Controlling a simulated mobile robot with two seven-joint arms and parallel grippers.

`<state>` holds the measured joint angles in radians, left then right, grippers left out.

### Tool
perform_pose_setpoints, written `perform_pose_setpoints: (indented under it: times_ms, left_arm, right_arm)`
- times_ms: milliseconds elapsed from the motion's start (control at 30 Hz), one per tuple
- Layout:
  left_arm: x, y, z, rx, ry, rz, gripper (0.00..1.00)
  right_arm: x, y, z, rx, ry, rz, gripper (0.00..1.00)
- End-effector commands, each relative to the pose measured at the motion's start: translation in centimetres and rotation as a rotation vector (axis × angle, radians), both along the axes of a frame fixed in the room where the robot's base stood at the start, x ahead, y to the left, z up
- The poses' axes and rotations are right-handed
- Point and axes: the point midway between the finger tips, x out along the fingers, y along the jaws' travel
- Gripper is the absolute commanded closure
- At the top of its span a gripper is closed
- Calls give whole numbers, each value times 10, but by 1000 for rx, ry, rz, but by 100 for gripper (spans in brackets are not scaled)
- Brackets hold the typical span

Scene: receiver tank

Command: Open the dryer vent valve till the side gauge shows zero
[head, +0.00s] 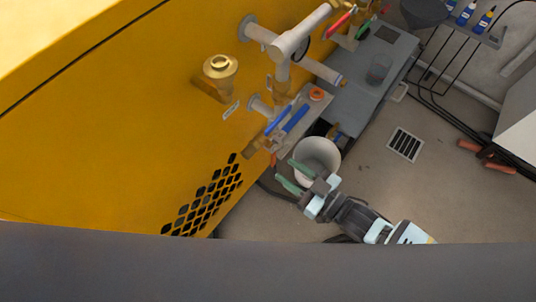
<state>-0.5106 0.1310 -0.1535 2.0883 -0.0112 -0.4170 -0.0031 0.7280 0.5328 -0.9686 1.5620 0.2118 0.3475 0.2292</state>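My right gripper (291,176) reaches in from the lower right of the head view. Its two green fingers are apart, with nothing seen between them, in front of the white bucket and just below the piping. Two blue lever handles (295,118) show on the pipework above it. A red lever (340,22) and a green lever (366,30) are farther up. I cannot tell which of these is the dryer vent valve. No gauge face can be read from here; a dark round rim (304,50) is partly hidden behind the grey pipe. My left gripper is not in view.
The yellow housing (130,110) fills the left, with a brass fitting (220,68) and a grille. A white bucket (318,158) stands on the floor by the gripper. A grey tank or bench (365,90) lies behind. Floor around the drain grate (405,144) is clear.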

Motion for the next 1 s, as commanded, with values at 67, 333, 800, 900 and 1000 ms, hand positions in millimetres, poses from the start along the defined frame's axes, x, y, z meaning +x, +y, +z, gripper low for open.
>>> perform_pose_setpoints:
  times_ms: [67, 333, 800, 900, 1000]
  left_arm:
    - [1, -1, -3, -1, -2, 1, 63]
    - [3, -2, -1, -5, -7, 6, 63]
    - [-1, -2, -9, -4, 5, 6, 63]
    - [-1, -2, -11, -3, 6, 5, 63]
    - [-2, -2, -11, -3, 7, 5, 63]
  right_arm:
    - [5, -2, -2, -1, -14, 12, 63]
    - [9, 0, 0, 1, -21, 17, 63]
    - [44, 48, -1, 1, -21, 16, 63]
    - [50, 56, -1, 0, -20, 16, 63]
    - [53, 60, -1, 0, -20, 16, 63]
